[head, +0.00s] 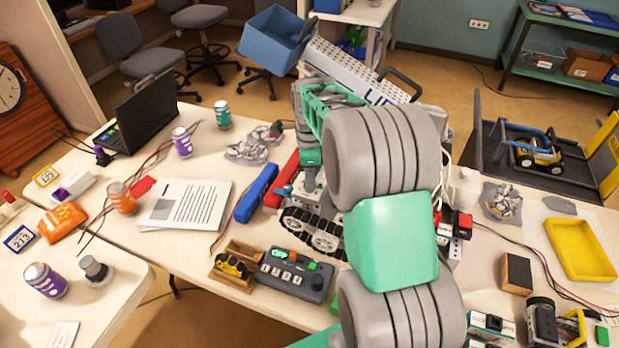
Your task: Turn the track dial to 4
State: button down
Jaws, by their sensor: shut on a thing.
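I cannot make out the track dial in the head view. A grey control box (295,276) stands near the table's front edge, with an orange button, a green part and several small white squares on its face; any markings on them are too small to read. Behind it is a tracked machine (313,232) with black treads, partly covered by my large grey and green arm. My arm fills the middle of the view and hides what lies behind it. I cannot make out my gripper or its fingertips.
A small wooden tray (225,272) with a yellow and black item stands left of the control box. A blue case (257,193) and papers (186,204) lie further left. A yellow tray (580,250) and a dark block (516,272) are at the right.

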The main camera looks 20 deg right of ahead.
jog(key=c, duration=1.1)
grip_release()
notch_tip(320, 180, up, 8)
jog(key=shift+f+b, duration=0.1)
jog(key=shift+b, duration=0.45)
jog(key=s+a+n+t, duration=0.1)
jog(key=s+a+n, duration=0.2)
jog(key=s+n, duration=0.3)
jog(key=s+a+f+n+t, duration=0.1)
jog(key=s+a+n, duration=0.3)
jog(key=n, duration=0.5)
jog(key=s+a+n+t, duration=0.1)
jog(key=s+a+n, duration=0.3)
jog(key=s+n, duration=0.4)
jog(key=shift+s+f+t, duration=0.1)
jog(key=shift+f+t, duration=0.2)
